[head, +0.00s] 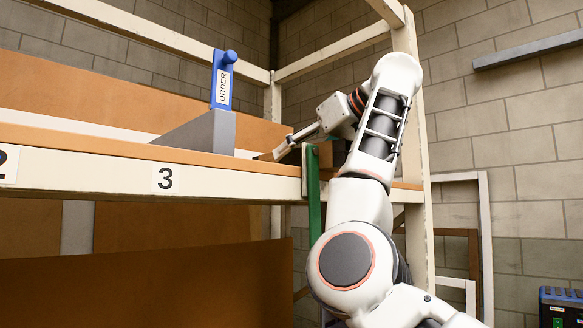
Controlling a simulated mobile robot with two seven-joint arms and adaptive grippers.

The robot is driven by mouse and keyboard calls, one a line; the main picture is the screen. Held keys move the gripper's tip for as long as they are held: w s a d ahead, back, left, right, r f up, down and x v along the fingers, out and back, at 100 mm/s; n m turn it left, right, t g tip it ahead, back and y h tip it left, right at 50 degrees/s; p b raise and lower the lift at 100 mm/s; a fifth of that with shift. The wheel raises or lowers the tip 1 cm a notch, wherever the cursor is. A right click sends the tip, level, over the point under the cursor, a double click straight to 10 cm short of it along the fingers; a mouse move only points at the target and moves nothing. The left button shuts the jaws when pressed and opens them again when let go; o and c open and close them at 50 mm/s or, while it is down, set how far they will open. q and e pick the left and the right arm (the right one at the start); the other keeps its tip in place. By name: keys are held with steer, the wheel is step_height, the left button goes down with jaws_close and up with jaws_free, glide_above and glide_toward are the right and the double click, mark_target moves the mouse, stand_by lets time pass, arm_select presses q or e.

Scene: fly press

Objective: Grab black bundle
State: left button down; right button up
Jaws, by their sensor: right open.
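I cannot make out a black bundle for certain in the head view. My right gripper (274,152) is over the shelf board at the right end of the rack, its fingers pointing left and down. It is open, and I see nothing held between its fingers. A small dark patch shows just behind and below the fingers, too hidden to identify. My right arm covers the shelf's right end. My left gripper is not in view.
A grey holder (205,133) with a blue ORDER tag (222,82) stands on the shelf (80,171), left of the gripper. The shelf edge carries a label 3 (165,178). A green upright (313,190) and a cream rack post (412,130) stand close to my arm.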

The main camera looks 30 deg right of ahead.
steer(key=shift+s, duration=0.1)
steer(key=c, duration=1.6)
steer(key=shift+r, duration=0.2)
